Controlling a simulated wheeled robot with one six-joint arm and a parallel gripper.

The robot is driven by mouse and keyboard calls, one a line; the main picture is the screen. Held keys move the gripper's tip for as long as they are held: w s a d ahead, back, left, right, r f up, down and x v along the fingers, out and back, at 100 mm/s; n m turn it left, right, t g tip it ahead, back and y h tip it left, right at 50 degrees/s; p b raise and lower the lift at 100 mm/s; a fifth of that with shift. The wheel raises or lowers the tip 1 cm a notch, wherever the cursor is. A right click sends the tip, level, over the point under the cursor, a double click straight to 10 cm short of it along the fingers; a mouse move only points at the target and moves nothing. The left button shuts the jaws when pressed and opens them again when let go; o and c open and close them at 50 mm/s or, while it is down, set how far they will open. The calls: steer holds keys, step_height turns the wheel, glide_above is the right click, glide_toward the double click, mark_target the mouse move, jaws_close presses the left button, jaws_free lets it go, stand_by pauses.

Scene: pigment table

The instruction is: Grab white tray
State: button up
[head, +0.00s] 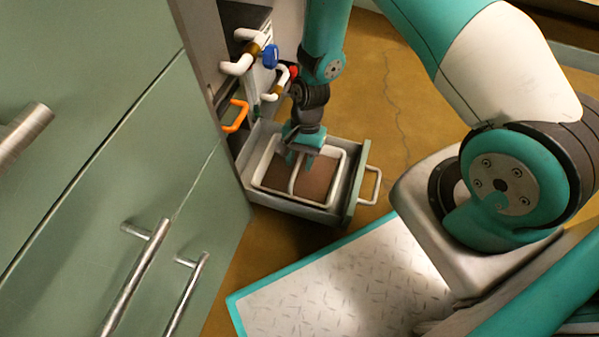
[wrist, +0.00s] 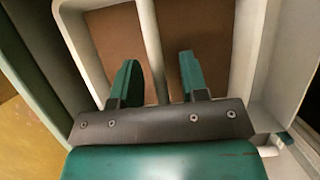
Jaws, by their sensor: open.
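The white tray (head: 339,163) lies inside a pulled-out drawer (head: 353,193) in the head view. It has a white rim, a white divider across its middle and brown floors in its compartments. My gripper (head: 300,162) points down over the tray. In the wrist view, my gripper (wrist: 158,82) is open, with one teal finger on each side of the tray's white divider (wrist: 150,45). The fingers look apart from the divider. How deep the fingertips reach is hard to tell. The white tray rim (wrist: 248,45) also shows at the right in the wrist view.
Green cabinet fronts (head: 75,100) with metal bar handles (head: 138,275) stand at the left. An orange handle (head: 236,116) and white pipes with a blue valve (head: 270,56) are behind the drawer. The drawer's white handle (head: 376,186) sticks out right. Brown floor (head: 385,100) is clear behind.

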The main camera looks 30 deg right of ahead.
steer(key=shift+f, duration=0.25)
stand_by(0.4)
jaws_close()
stand_by(1.3)
